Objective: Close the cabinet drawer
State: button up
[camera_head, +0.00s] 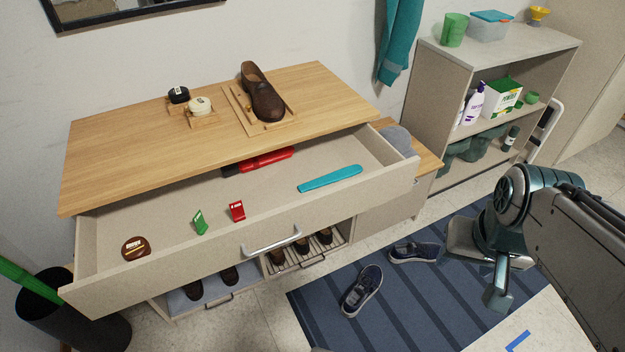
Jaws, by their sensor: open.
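The cabinet drawer (250,249) is pulled well out from under the wooden cabinet top (330,88). A silver bar handle (271,241) is on its front panel. Inside lie a teal case (330,178), a red tool (264,161), a green packet (199,222), a red packet (237,211) and a round brown tin (135,247). My gripper (497,291) is at the lower right above the striped rug, clear of the drawer and touching nothing that I can see. Its fingers are hard to make out separately.
A brown shoe (261,94) and two small jars stand on the cabinet top. Loose shoes (362,291) lie on the blue rug (410,318) before the cabinet. A stocked shelf unit (420,105) stands at the right. A dark bin (80,318) stands at lower left.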

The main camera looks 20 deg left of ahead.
aim_at(277, 214)
jog(key=z, duration=0.05)
jog(key=i, duration=0.6)
jog(key=u, duration=2.1)
jog(key=i, duration=0.45)
jog(key=u, duration=0.7)
jog(key=k, duration=0.75)
jog(key=z, duration=1.35)
